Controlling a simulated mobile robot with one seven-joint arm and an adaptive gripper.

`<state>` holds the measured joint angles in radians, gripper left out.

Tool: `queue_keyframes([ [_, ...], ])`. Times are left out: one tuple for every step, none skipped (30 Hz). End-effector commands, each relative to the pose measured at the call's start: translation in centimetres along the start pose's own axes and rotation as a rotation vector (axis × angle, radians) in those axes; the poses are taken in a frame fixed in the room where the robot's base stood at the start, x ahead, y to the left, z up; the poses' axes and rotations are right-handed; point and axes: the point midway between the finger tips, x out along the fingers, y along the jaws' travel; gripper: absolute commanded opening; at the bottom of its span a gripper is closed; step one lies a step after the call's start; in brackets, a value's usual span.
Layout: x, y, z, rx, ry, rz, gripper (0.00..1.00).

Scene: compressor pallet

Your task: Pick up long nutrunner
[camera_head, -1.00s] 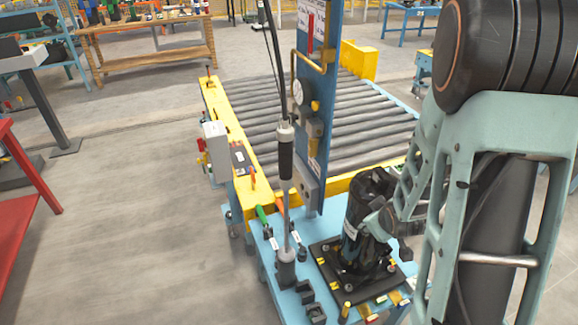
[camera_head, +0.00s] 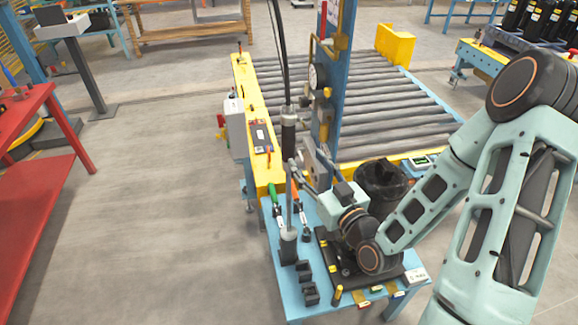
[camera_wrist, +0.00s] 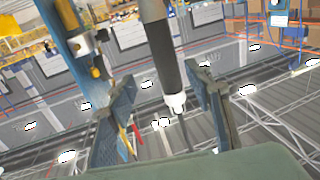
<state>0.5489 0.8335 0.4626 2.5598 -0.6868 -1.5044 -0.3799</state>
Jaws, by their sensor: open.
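The long nutrunner (camera_head: 289,135) stands upright beside the blue post, with a black grip on top and a thin metal shaft below. Its lower end sits in a dark holder (camera_head: 288,246) on the light blue bench. In the wrist view its black grip and white collar (camera_wrist: 177,103) run between the fingers. My gripper (camera_head: 298,166) is at the tool, just below the black grip in the head view. Its jaws are open, one finger on either side of the tool in the wrist view (camera_wrist: 161,78). I cannot tell whether either finger touches it.
The blue post (camera_head: 338,75) stands close behind the tool. Small black holders (camera_head: 305,270) and green- and orange-handled tools (camera_head: 273,193) are nearby. A roller conveyor (camera_head: 375,105) lies behind; open floor is at left.

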Motion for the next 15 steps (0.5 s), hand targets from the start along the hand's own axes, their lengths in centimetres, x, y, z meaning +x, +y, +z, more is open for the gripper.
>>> queue_keyframes([
  [0.3,0.1,0.6,-0.004,0.002,0.0,0.47],
  [0.5,0.1,0.6,-0.005,0.002,0.001,0.47],
  [0.7,0.1,0.6,-0.006,0.002,0.0,0.47],
  [0.9,0.0,0.6,-0.005,0.001,0.0,0.47],
  [1.1,0.1,0.6,-0.005,0.001,0.001,0.47],
  [1.3,0.0,0.6,-0.006,0.0,0.001,0.47],
  [1.4,0.0,0.6,-0.006,0.0,0.001,0.47],
  [1.6,0.0,0.6,-0.005,0.0,0.001,0.47],
  [1.8,0.0,0.6,-0.005,-0.001,0.002,0.47],
  [1.9,-0.1,0.6,-0.005,-0.002,0.001,0.47],
  [2.0,-0.1,0.6,-0.006,-0.002,0.002,0.47],
  [2.6,-0.1,0.6,-0.006,-0.001,0.002,0.47],
  [2.9,-0.1,0.6,-0.006,-0.002,0.002,0.47],
  [3.2,-0.1,0.6,-0.006,-0.001,0.001,0.47],
  [3.6,-0.1,0.6,-0.006,-0.003,0.001,0.47],
])
